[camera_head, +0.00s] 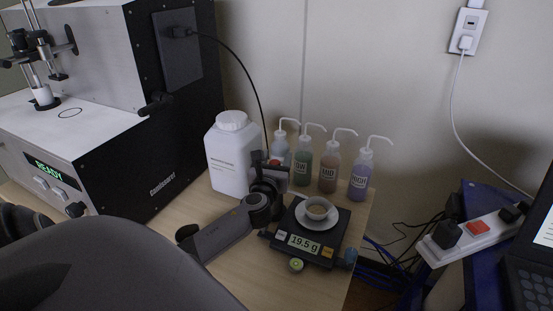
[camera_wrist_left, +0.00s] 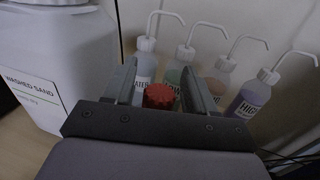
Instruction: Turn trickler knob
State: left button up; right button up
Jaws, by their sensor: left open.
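A red ribbed knob (camera_wrist_left: 160,96), seemingly the trickler knob, sits between the two fingers of my open left gripper (camera_wrist_left: 160,88) in the left wrist view. A gap shows on each side of it. In the head view only a bit of the red knob (camera_head: 275,162) shows behind my left gripper (camera_head: 277,172); the trickler body is mostly hidden. To its right, a black scale (camera_head: 330,246) reads 19.5 g and carries a white dish (camera_head: 317,220) with a small cup holding brownish material. My right gripper is not in view.
A white jug (camera_head: 230,155) labelled washed sand stands left of the gripper. Several wash bottles (camera_head: 329,173) stand close behind it by the wall. A large analyser (camera_head: 170,150) showing READY is at left. A power strip (camera_head: 470,235) with cables is at right.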

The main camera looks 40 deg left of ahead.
pick_arm(q)
jog(key=shift+w+a, duration=0.15)
jog(key=shift+w, duration=0.05)
jog(key=shift+c, duration=0.4)
jog(key=c, duration=0.9)
jog(key=shift+n+g+y, duration=0.3)
jog(key=shift+n+y, duration=0.2)
